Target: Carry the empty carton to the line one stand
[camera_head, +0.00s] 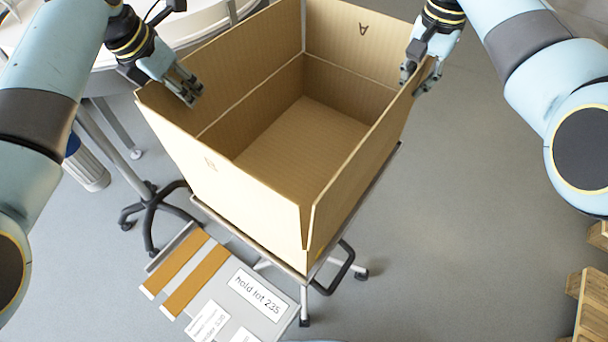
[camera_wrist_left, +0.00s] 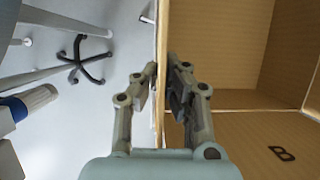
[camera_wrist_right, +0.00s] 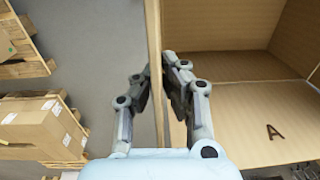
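The empty carton (camera_head: 255,207) is a large open brown box in the middle of the head view, its inside bare. My left gripper (camera_head: 190,96) is at its left wall, one finger inside and one outside. In the left wrist view the left gripper (camera_wrist_left: 163,72) is closed on the wall's edge. My right gripper (camera_head: 415,84) straddles the right wall; in the right wrist view the right gripper (camera_wrist_right: 157,70) is closed on that wall too. The carton is over a stand with a grey edge (camera_head: 240,239); whether it touches is hidden.
A grey board with a "hold lot 235" label (camera_head: 257,296) and two orange-brown strips lies in front. A white round table (camera_head: 205,22) is at the back left, near a black wheeled base (camera_head: 155,209). Wooden pallets (camera_head: 590,295) are at lower right. Grey floor is clear at right.

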